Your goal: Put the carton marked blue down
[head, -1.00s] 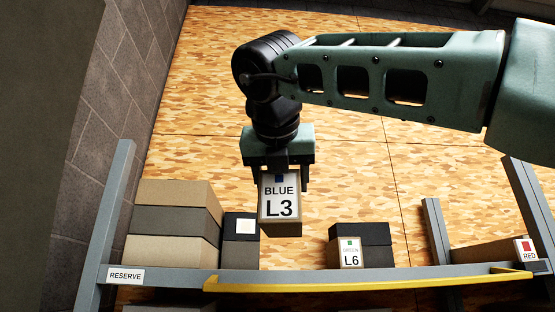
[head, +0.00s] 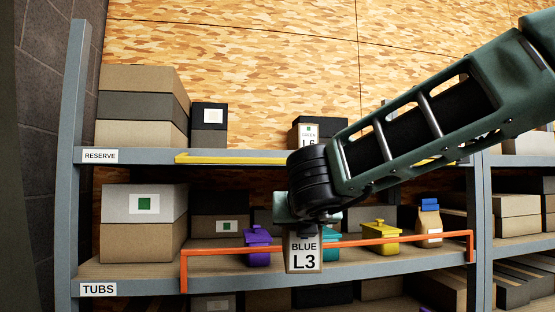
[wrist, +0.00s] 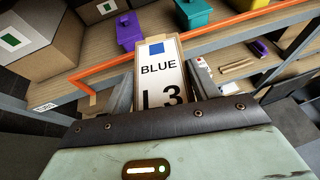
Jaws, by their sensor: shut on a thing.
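The carton marked blue (head: 304,254) has a white label reading BLUE L3 and a small blue square. It also shows in the wrist view (wrist: 160,72). My gripper (head: 306,228) is shut on its upper part and holds it upright. In the head view the carton overlaps the orange rail (head: 400,239) of the TUBS shelf (head: 140,270). In the wrist view the rail runs behind the carton, so the carton seems to be on the near side of it. The carton's back is hidden.
On the TUBS shelf stand a purple tub (head: 257,247), a teal tub (head: 331,245) partly hidden by my gripper, a yellow tub (head: 381,238) and a blue-capped carton (head: 429,222). The RESERVE shelf above has a yellow rail (head: 230,158) and a carton marked L6 (head: 308,132).

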